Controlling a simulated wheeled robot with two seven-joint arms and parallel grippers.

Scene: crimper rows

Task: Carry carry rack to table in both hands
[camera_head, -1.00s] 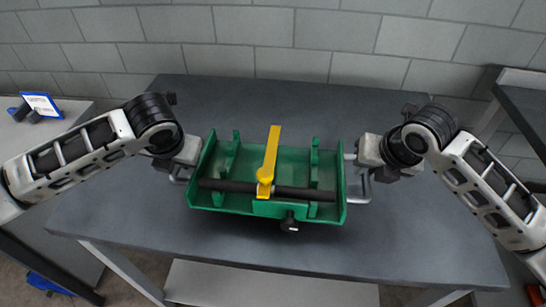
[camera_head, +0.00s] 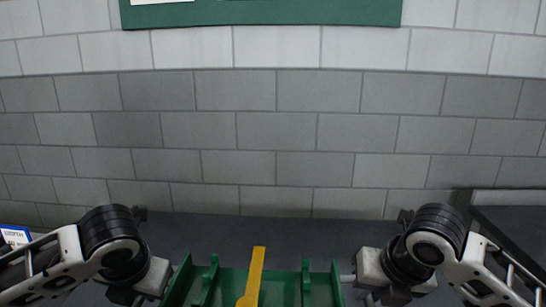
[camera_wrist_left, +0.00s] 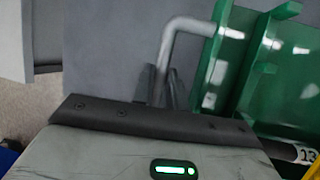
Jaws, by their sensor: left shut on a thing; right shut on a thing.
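The green carry rack (camera_head: 285,288) shows only in part at the bottom edge of the head view, with its yellow lever (camera_head: 252,280) standing up in the middle. The rack's left end also shows in the left wrist view (camera_wrist_left: 232,50). My left gripper (camera_wrist_left: 168,88) is shut on the grey bent handle (camera_wrist_left: 182,25) at that end. My right gripper (camera_head: 350,284) is at the rack's right end, shut on its handle; its fingertips are hardly visible. The dark grey table (camera_head: 300,230) lies behind the rack. Whether the rack touches it cannot be told.
A grey block wall (camera_head: 280,130) stands behind the table, with a green board (camera_head: 260,13) high on it. Another dark surface (camera_head: 510,220) is at the right. A small blue-and-white sign (camera_head: 15,236) is at the far left.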

